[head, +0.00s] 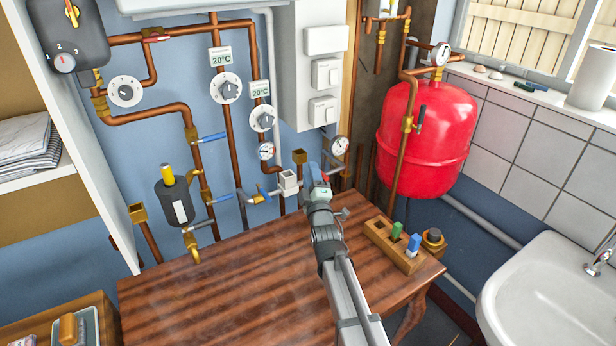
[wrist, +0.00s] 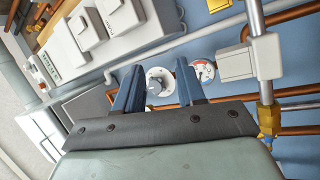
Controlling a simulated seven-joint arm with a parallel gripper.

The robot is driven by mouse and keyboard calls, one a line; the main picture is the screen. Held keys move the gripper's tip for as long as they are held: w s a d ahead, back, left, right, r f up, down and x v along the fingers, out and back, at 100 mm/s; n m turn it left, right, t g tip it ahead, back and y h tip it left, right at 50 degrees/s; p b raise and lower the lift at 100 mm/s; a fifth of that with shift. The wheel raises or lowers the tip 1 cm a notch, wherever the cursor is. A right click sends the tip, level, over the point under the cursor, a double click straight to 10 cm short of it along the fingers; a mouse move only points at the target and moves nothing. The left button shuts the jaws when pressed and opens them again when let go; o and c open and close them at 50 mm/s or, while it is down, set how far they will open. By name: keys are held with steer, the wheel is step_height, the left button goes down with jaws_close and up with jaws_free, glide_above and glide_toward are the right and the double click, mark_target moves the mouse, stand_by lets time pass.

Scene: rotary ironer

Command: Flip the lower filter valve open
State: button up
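The filter (head: 174,203) is a dark canister with a yellow top and white label, on the wall at the left in the head view. Beside it, a valve with a blue lever (head: 220,199) sits on the copper pipe; the lever points right. Another blue lever (head: 213,137) is higher on that pipe, and a grey lever (head: 203,224) is below the filter. I cannot tell for sure which is the lower filter valve. My gripper (head: 315,172) is well right of them, above the table. Its blue fingers (wrist: 157,85) are apart and empty in the wrist view.
The wooden table (head: 220,285) is mostly clear. A wooden block with green and blue pieces (head: 380,240) lies at its right. Pipes, dials and a gauge (head: 266,151) cover the wall. A red tank (head: 430,140) and a sink (head: 545,290) are at the right.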

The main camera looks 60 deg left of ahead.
steer(key=s+a+f+n+g, duration=0.2)
steer(key=s+f+n+g, duration=0.25)
steer(key=s+f, duration=0.65)
steer(key=n+g, duration=0.3)
glide_toward(225, 198)
steer(key=a, duration=0.7)
steer(key=a+r, duration=0.1)
steer(key=a, duration=0.2)
steer(key=shift+a, duration=0.2)
steer(key=shift+c, duration=0.4)
jaws_close()
